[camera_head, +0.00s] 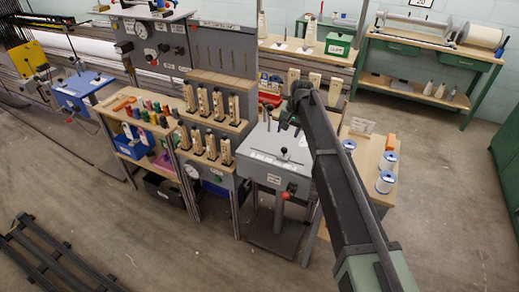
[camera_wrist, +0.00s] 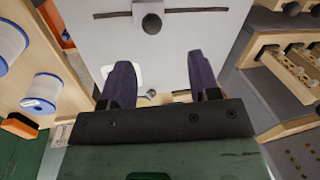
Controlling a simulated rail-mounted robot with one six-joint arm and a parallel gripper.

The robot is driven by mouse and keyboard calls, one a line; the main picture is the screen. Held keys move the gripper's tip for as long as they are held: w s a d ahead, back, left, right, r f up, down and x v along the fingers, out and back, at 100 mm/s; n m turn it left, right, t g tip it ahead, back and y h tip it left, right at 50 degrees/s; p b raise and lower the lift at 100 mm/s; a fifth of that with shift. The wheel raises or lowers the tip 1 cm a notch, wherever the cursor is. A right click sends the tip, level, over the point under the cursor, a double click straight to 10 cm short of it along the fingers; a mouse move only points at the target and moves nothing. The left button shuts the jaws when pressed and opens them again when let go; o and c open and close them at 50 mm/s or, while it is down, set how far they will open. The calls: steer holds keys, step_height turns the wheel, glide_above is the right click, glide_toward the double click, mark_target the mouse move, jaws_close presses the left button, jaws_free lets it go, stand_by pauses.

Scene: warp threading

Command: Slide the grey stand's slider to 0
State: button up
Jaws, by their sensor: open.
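The grey stand (camera_head: 262,154) stands right of centre in the head view, with a dark slot across its pale top. In the wrist view, the stand's pale face (camera_wrist: 185,35) fills the upper middle. Its slot runs nearly level, with a slider carrying a round black knob (camera_wrist: 152,23) partway along it. My gripper (camera_wrist: 160,78) is open and empty, its two dark purple fingers apart over the face. The knob lies beyond the fingertips, not between them. A small ball-ended part (camera_wrist: 151,94) shows between the fingers. Scale marks are not readable. In the head view, my arm hides part of the stand's right side.
A wooden rack of pale blocks (camera_head: 212,115) stands close on the stand's left. A wooden bench with white spools (camera_head: 386,180) is on its right, behind my arm. A red ball knob (camera_head: 285,196) sticks out of the stand's front. The floor in front is mostly clear.

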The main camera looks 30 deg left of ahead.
mark_target(285, 148)
steer(key=f+b, duration=1)
steer(key=b, duration=0.1)
steer(key=shift+s+a+f, duration=0.15)
steer(key=shift+a+f, duration=0.25)
steer(key=shift+r, duration=0.1)
jaws_close()
